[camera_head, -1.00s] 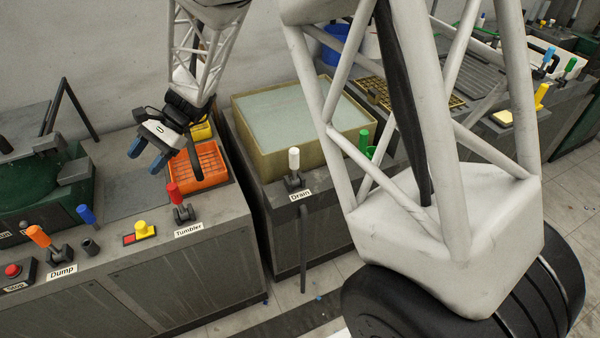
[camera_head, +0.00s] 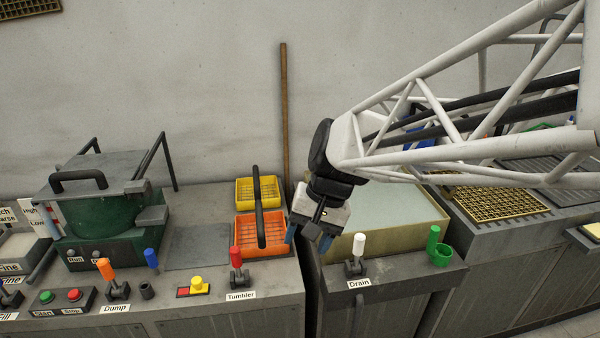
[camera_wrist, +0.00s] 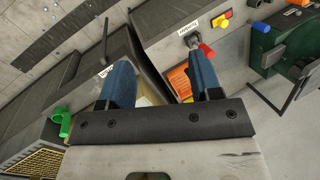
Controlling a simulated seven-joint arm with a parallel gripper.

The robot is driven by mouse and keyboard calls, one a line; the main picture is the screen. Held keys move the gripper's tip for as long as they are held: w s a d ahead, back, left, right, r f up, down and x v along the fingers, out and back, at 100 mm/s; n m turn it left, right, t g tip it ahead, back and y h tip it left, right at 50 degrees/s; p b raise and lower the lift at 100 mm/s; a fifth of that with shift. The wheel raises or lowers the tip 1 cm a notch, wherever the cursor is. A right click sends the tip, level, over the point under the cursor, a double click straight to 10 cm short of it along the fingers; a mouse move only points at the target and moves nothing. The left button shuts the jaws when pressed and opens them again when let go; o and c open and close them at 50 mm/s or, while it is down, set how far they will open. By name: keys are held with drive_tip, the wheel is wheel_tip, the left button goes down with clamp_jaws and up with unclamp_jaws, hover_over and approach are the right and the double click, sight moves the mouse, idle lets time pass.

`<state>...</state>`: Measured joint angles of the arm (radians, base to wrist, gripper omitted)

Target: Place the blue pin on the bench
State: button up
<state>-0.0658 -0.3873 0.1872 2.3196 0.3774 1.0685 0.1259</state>
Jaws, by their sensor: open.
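In the wrist view a small blue piece near the green drum looks like the same pin (camera_wrist: 261,27). My gripper (camera_head: 308,238) points down near the gap between the left bench and the Drain bench, right of the orange basket. Its two blue fingers are apart with nothing between them, as the wrist view also shows (camera_wrist: 163,78). It is well to the right of the pin.
Orange (camera_head: 262,236) and yellow (camera_head: 257,190) baskets with a dark handle stand between my gripper and the pin. The red Tumbler lever (camera_head: 236,257), orange Dump lever (camera_head: 105,269) and white Drain lever (camera_head: 359,245) rise along the front edges. A green drum (camera_head: 100,220) stands left.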

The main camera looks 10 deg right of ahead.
drive_tip(key=s+d+r+n+t+h, duration=0.1)
drive_tip(key=s+d+n+t+h, duration=0.1)
drive_tip(key=s+d, duration=0.6)
drive_tip(key=s+t+h, duration=0.1)
drive_tip(key=s+h, duration=0.1)
drive_tip(key=s, duration=0.1)
drive_tip(key=shift+d+r+n, duration=0.15)
drive_tip(key=shift+d+n, duration=0.15)
drive_tip(key=shift+d, duration=0.1)
drive_tip(key=shift+w, duration=0.1)
drive_tip(key=shift+c, duration=0.3)
idle(0.5)
